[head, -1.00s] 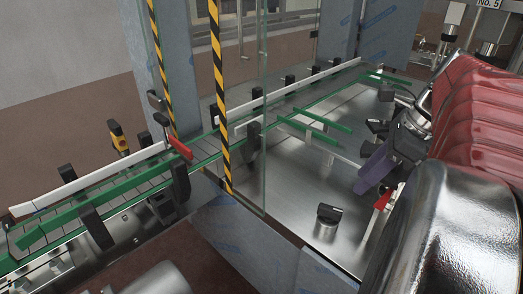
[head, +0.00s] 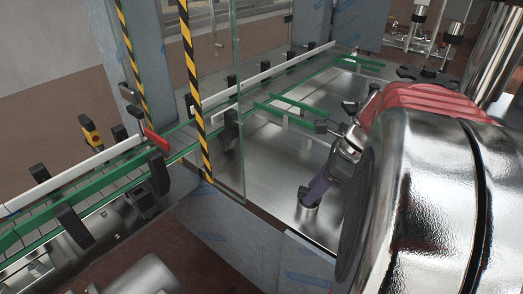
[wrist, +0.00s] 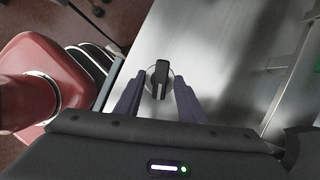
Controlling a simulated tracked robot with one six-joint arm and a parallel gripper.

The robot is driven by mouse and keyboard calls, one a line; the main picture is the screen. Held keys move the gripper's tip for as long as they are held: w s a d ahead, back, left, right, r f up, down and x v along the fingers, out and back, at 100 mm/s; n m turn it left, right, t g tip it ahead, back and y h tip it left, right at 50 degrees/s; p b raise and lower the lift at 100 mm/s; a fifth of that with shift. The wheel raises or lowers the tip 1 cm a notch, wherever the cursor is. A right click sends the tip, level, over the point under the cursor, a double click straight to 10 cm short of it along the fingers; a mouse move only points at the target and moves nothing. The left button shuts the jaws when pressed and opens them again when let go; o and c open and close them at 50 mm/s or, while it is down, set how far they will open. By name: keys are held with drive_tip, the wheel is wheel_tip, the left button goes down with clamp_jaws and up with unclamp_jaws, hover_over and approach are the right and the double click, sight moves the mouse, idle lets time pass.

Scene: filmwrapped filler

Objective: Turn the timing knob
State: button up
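The timing knob (wrist: 161,79) is a black bar-shaped grip on a round silver base, set on a steel deck (wrist: 205,40). In the wrist view its bar points nearly straight up the picture. My gripper (wrist: 159,84) is open, with one purple finger on each side of the knob and a visible gap on both sides. In the head view my gripper (head: 312,196) is over the knob base (head: 307,211), and its fingers hide most of the knob. I cannot tell the exact fingertip height above the deck.
A conveyor with green rails (head: 105,180) runs along the left and back. A striped post (head: 192,80) and glass panel (head: 222,110) stand left of the deck. A red piece (head: 157,139) sits on the conveyor rail. The deck around the knob is clear.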

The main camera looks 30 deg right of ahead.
drive_tip(key=shift+f, duration=0.2)
clamp_jaws()
drive_tip(key=shift+a, duration=0.2)
drive_tip(key=shift+d, duration=0.1)
